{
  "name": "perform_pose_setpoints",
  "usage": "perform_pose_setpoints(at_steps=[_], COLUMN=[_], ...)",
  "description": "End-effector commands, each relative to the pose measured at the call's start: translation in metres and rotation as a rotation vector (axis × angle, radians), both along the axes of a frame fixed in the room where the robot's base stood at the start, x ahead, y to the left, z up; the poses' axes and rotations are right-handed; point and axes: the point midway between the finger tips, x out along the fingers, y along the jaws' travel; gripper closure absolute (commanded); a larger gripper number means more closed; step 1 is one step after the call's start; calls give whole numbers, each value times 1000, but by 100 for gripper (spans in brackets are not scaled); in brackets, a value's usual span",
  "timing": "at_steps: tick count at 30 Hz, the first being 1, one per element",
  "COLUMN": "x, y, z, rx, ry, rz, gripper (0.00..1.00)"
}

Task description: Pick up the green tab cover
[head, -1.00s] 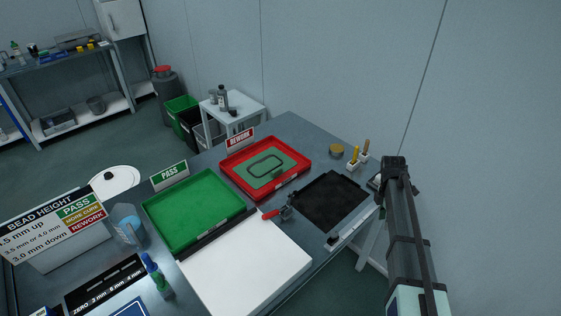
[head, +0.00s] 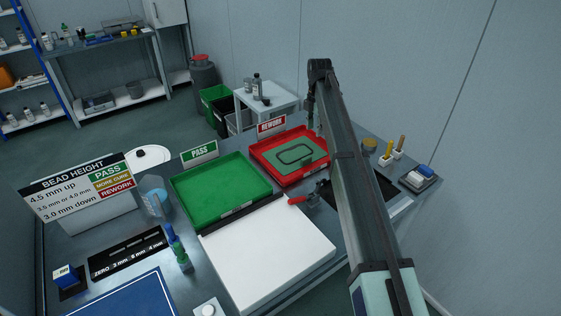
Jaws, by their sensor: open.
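My arm crosses the right middle of the head view, rising from the bottom edge. Its far end bends down beside the red tray's right side. My gripper cannot be made out there; it is hidden by the arm or too small and dark to tell.
An empty green tray (head: 220,192) stands left of the red one, with a white board (head: 268,255) in front. A red-handled clamp (head: 299,199) sits at the board's corner. A black mat (head: 375,192) is partly behind my arm.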

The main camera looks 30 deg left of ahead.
Motion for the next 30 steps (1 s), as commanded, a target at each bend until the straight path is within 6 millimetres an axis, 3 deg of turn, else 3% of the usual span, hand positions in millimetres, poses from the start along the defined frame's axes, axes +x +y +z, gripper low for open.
perform_pose_setpoints(at_steps=[2, 6, 21, 30], x=[2, 0, 0, 1], y=[15, 20, 19, 19], z=[9, 7, -83, -108], rx=[7, 12, 11, 12], ry=[-4, -4, -2, -4], rz=[18, 28, 27, 26], gripper=[54, 54, 54, 54])
